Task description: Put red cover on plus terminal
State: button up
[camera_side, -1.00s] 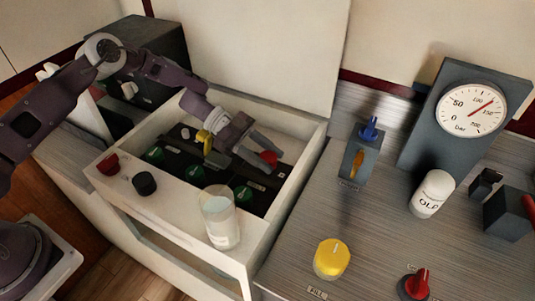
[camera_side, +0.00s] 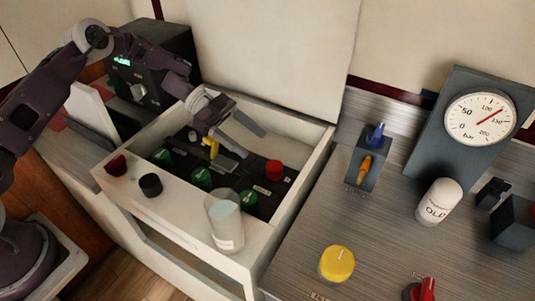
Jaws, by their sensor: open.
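A red cylindrical piece (camera_side: 275,170) stands upright at the right end of the black panel (camera_side: 262,188) inside the white open box; it looks like a cover, but what lies beneath it is hidden. A second red cap (camera_side: 116,165) sits on the box's front rim at the left, beside a black cap (camera_side: 151,185). My gripper (camera_side: 255,144) is open and empty, above and left of the red piece on the panel, with its fingers apart from it. Any plus mark is too small to read.
Several green knobs (camera_side: 202,177) and a yellow lever (camera_side: 211,147) are on the panel. A clear jar (camera_side: 225,222) stands on the front rim. The box walls surround the panel. A gauge (camera_side: 480,119), a white bottle (camera_side: 438,200) and a yellow knob (camera_side: 337,264) are at the right.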

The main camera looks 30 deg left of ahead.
jog(key=w+a+r+n+t+y, duration=0.1)
jog(key=w+r+n+t+y, duration=0.2)
jog(key=r, duration=0.5)
jog(key=w+a+r+t, duration=0.1)
jog(key=w+r+t, duration=0.25)
jog(key=r, duration=0.45)
jog(key=w+a+r+n+t+y, duration=0.1)
jog(key=w+r+n+t+y, duration=0.15)
jog(key=r+t, duration=0.35)
jog(key=s+a+r+n+t+y, duration=0.1)
jog(key=s+a+r+n+y, duration=0.6)
jog(key=r, duration=0.3)
jog(key=s+a+f+n+g+y, duration=0.1)
jog(key=s+a+n+g+y, duration=0.1)
jog(key=s, duration=0.7)
jog(key=s+a+f+n+g+y, duration=0.1)
jog(key=s+a+n+g+y, duration=0.1)
jog(key=s, duration=0.7)
jog(key=s+d+f+n+g+h, duration=0.1)
jog(key=s+d+f+g, duration=0.1)
jog(key=s, duration=0.6)
jog(key=s+d+f+g+h, duration=0.1)
jog(key=s+d+f+h, duration=0.1)
jog(key=s+f, duration=0.3)
jog(key=s+d, duration=0.1)
jog(key=s, duration=0.3)
jog(key=shift+d+n+g, duration=0.25)
jog(key=shift+n+g, duration=0.1)
